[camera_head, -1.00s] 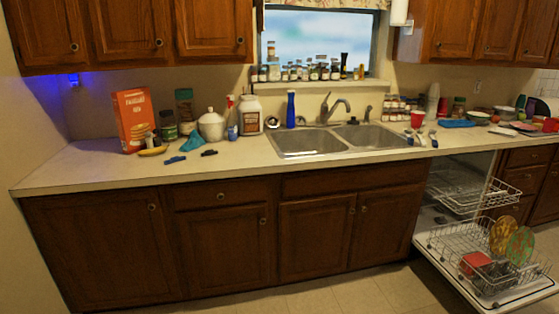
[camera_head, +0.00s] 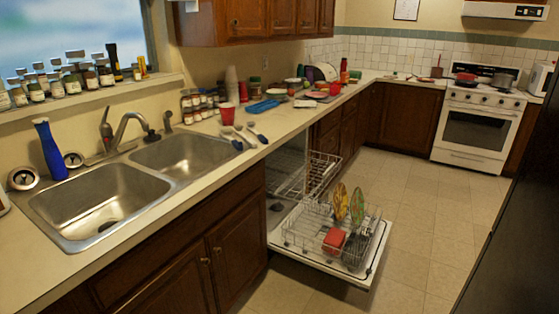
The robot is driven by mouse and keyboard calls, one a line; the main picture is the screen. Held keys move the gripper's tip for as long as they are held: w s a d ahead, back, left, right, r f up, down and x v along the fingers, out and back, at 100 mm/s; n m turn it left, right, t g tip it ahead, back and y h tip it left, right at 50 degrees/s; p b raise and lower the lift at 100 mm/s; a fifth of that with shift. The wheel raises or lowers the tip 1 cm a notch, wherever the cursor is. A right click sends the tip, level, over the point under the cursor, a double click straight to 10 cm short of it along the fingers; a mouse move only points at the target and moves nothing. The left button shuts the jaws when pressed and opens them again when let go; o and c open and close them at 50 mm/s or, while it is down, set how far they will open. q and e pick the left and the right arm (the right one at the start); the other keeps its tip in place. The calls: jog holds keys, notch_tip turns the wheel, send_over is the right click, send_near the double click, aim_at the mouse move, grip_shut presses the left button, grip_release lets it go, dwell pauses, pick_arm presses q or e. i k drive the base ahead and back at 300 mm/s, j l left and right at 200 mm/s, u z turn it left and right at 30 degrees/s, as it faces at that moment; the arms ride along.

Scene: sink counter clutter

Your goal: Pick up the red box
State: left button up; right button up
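The large orange-red box on the left counter in the earlier view is outside the present view. A small red block-like item (camera_head: 335,240) sits in the lower rack of the open dishwasher; I cannot tell whether it is a box or a dish. Neither of my grippers shows in the head view.
The dishwasher door (camera_head: 375,262) is down with its lower rack (camera_head: 297,236) out, jutting into the floor space. A double sink (camera_head: 105,200) is at left. A red cup (camera_head: 227,114) stands on the cluttered counter. A white stove (camera_head: 478,125) is at far right. The floor (camera_head: 415,215) between is clear.

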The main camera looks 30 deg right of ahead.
aim_at(335, 239)
jog(key=i+l+z, duration=0.2)
jog(key=z, duration=0.2)
jog(key=i+l+z, duration=0.1)
jog(key=i+z, duration=0.6)
jog(key=z, duration=0.15)
jog(key=i+j+z, duration=0.1)
jog(key=i+z, duration=0.2)
jog(key=z, duration=0.15)
